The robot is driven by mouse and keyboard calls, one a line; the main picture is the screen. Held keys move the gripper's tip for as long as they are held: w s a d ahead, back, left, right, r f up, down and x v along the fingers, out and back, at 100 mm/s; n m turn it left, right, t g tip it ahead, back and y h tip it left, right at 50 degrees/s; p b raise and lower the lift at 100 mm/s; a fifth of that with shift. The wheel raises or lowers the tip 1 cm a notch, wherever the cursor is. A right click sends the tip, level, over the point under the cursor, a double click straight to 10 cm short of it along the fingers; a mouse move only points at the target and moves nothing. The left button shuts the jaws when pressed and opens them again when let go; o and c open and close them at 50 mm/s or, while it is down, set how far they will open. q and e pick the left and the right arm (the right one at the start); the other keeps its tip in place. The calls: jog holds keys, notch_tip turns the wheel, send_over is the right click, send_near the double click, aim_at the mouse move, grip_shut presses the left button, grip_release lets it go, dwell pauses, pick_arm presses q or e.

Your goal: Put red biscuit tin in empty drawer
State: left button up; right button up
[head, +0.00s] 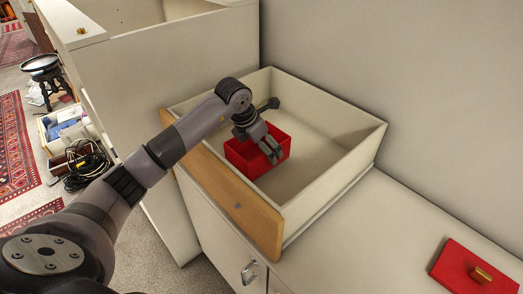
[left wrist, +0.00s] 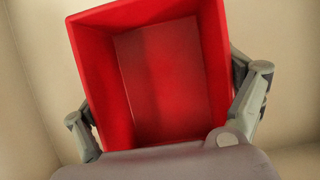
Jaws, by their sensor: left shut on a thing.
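The red biscuit tin (head: 243,157) is an open, empty red box without its lid. It is inside the light drawer with a wooden front (head: 222,187), near the front left side. My left gripper (head: 271,151) reaches over the drawer front and is shut on the tin. In the left wrist view the tin (left wrist: 165,75) lies between the two grey fingers, and its inside is bare. I cannot tell whether its base touches the drawer floor. A red lid with a brass knob (head: 455,264) lies on the surface at the right. My right gripper is not in view.
The drawer stands on a pale cabinet top (head: 345,225) against the wall. A taller pale unit (head: 130,75) is at its left. The rest of the drawer floor is bare. A stool (head: 45,70), cables and a filled box stand on the floor far left.

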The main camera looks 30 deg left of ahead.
pick_arm(q)
jog(key=shift+f, duration=0.9)
jog(key=o, duration=1.4)
jog(key=shift+f, duration=0.15)
jog(key=shift+c, duration=0.2)
jog(key=v, duration=1.2)
jog(key=shift+b, duration=0.35)
